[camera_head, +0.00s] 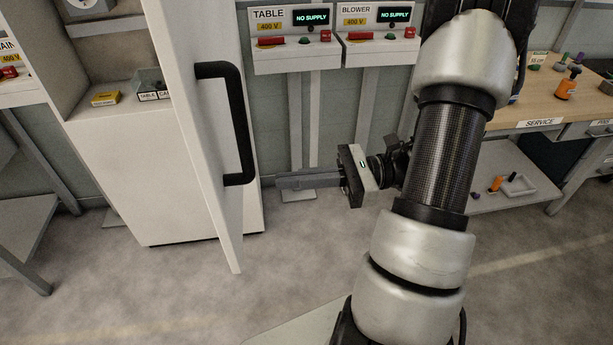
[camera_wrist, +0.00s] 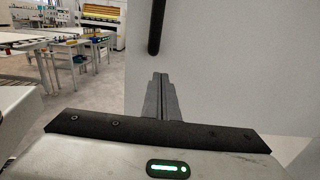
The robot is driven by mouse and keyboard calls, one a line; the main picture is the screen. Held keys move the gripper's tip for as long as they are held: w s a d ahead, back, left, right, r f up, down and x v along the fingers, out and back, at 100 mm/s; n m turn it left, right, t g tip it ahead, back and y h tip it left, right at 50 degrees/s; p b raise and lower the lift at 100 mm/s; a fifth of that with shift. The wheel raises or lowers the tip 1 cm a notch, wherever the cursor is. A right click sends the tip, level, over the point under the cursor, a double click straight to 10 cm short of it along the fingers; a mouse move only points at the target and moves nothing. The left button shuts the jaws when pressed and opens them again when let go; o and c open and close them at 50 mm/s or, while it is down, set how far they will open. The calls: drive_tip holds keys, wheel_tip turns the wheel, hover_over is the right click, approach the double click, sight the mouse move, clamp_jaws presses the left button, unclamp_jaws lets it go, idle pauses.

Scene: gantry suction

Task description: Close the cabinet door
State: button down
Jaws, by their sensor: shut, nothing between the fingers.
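The white cabinet door (camera_head: 192,110) stands open in the head view, swung out from the cabinet (camera_head: 140,175) toward the camera. Its black bar handle (camera_head: 238,125) is on the door's right-hand face. My gripper (camera_head: 282,181) is shut and empty, pointing left at the door just below and right of the handle. In the wrist view the shut fingers (camera_wrist: 158,92) point at the white door face (camera_wrist: 225,65), below the lower end of the handle (camera_wrist: 155,30). I cannot tell whether the fingertips touch the door.
A yellow box (camera_head: 105,98) and a small clear case (camera_head: 150,88) sit inside the cabinet. TABLE (camera_head: 292,40) and BLOWER (camera_head: 380,35) supply panels hang on the wall behind. A wooden service bench (camera_head: 540,100) stands at right. The floor in front of the cabinet is clear.

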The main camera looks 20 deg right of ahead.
drive_tip(key=x, duration=0.8)
drive_tip(key=shift+a, duration=0.25)
drive_tip(key=shift+w+a, duration=0.1)
drive_tip(key=shift+w, duration=0.05)
